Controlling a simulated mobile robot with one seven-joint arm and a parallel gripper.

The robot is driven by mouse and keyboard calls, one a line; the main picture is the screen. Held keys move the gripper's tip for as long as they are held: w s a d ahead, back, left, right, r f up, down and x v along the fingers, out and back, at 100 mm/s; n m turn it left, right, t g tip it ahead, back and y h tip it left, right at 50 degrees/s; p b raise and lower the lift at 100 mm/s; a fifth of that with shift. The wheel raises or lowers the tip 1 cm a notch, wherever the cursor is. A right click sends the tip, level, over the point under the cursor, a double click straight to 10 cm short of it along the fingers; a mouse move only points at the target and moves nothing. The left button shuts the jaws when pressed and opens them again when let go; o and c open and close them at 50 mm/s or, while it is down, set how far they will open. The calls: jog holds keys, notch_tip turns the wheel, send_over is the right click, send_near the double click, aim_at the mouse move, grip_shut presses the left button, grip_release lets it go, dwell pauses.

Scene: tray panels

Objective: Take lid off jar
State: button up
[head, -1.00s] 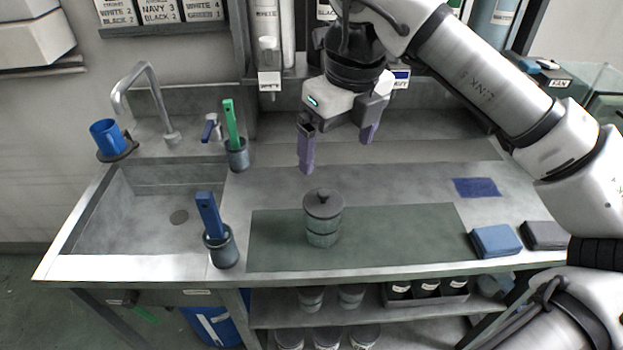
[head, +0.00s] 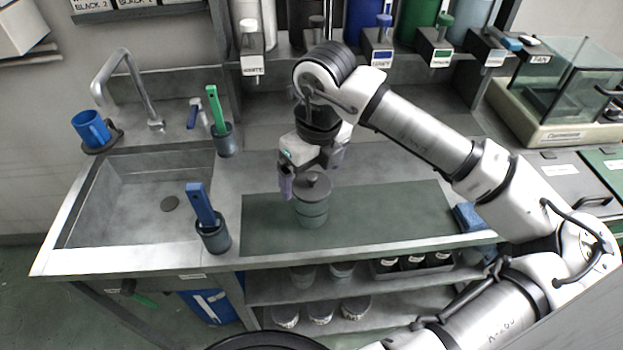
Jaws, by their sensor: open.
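A glass jar (head: 312,215) stands upright on the dark green mat (head: 390,217) on the metal counter. Its dark grey lid (head: 311,186), with a round knob on top, sits on the jar. My gripper (head: 309,178) points down at the lid's height, with its purple fingers apart. One finger shows at the left of the lid; the other is behind it to the right, partly hidden. I cannot tell whether either finger touches the lid.
A sink (head: 135,200) lies to the left, with a cup holding a blue-handled tool (head: 213,235) at its near edge. A cup with a green-handled tool (head: 224,138) stands behind. A blue cloth (head: 468,216) lies right. The mat's right part is clear.

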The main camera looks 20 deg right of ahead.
jog(key=shift+w+f, duration=0.1)
jog(key=shift+f, duration=0.85)
jog(key=c, duration=1.1)
jog(key=shift+o, duration=0.2)
